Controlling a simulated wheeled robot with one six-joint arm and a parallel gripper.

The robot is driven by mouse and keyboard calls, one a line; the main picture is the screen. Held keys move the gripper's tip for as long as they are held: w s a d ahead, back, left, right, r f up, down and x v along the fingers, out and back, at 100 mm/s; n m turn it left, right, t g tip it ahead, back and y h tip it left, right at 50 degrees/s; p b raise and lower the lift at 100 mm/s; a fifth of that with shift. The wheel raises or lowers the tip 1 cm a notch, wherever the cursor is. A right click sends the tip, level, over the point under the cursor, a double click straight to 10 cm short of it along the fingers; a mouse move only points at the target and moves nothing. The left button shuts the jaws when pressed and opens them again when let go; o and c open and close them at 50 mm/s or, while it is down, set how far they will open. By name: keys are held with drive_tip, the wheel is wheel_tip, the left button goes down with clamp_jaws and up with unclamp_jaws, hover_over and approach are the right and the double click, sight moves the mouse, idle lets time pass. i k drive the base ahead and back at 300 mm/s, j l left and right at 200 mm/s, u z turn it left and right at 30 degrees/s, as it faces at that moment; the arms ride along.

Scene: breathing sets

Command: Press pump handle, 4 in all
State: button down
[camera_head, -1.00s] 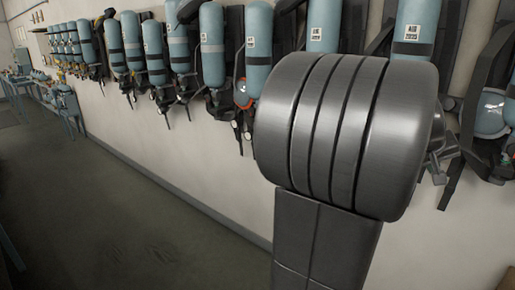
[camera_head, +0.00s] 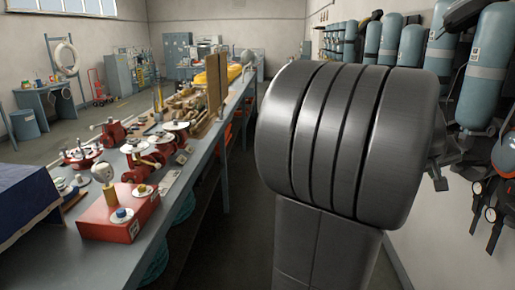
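A long workbench (camera_head: 190,185) on the left bears several red devices. Nearest is a red box (camera_head: 118,225) with a blue knob on a white disc and a brass-coloured cylinder. Behind it are red devices with round white discs (camera_head: 145,158) and another red device (camera_head: 112,132). I cannot tell which part is the pump handle. My large grey arm link fills the centre right and hides what is behind it. A small metal part of mine (camera_head: 437,165), possibly my gripper, sticks out past its right side; its fingers cannot be made out.
A dark floor aisle (camera_head: 215,240) runs between the bench and the right wall. Blue cylinders (camera_head: 480,85) on black harnesses hang along that wall. A blue cloth (camera_head: 25,205) covers a surface at the left edge. Cabinets (camera_head: 180,55) stand at the back.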

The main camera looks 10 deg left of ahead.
sight(103, 168)
drive_tip(key=i+u, duration=0.15)
drive_tip(key=u, duration=0.3)
drive_tip(key=i+u, duration=0.15)
drive_tip(key=u, duration=0.35)
drive_tip(key=i+u, duration=0.15)
drive_tip(key=u, duration=0.3)
drive_tip(key=i+u, duration=0.1)
drive_tip(key=u, duration=0.4)
drive_tip(key=i+u, duration=0.2)
drive_tip(key=u, duration=0.2)
drive_tip(key=i+l+u, duration=0.2)
drive_tip(key=u, duration=0.2)
drive_tip(key=i+l+u, duration=0.15)
drive_tip(key=u, duration=0.25)
